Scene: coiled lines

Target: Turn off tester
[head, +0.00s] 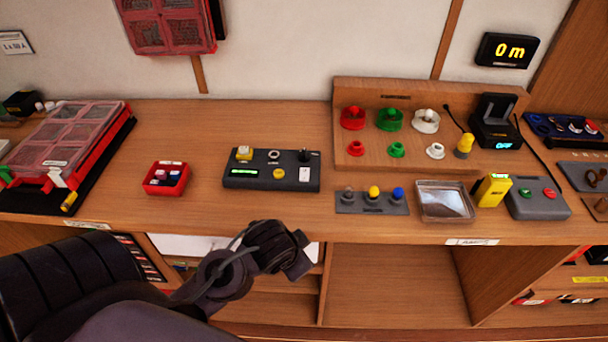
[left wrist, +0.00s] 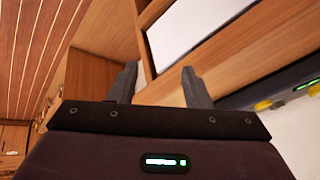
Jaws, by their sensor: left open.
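The tester looks to be the dark grey box (head: 232,181) near the middle of the bench. It has a lit green display (head: 244,171), a yellow-topped part (head: 244,153), a yellow button (head: 279,173), a black knob (head: 304,156) and a white rocker or label (head: 304,174). My left gripper (head: 299,258) is in front of and below the bench's front edge, apart from the tester. In the left wrist view its two fingers (left wrist: 158,76) are spread and empty. Part of a dark box with a green light (left wrist: 306,85) shows at the right edge there. My right gripper is not in view.
A small red bin (head: 166,179) stands left of the tester. A grey strip with three knobs (head: 372,208), a metal tray (head: 446,203) and a raised panel of coloured buttons (head: 372,137) lie right. Bare bench surrounds the tester.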

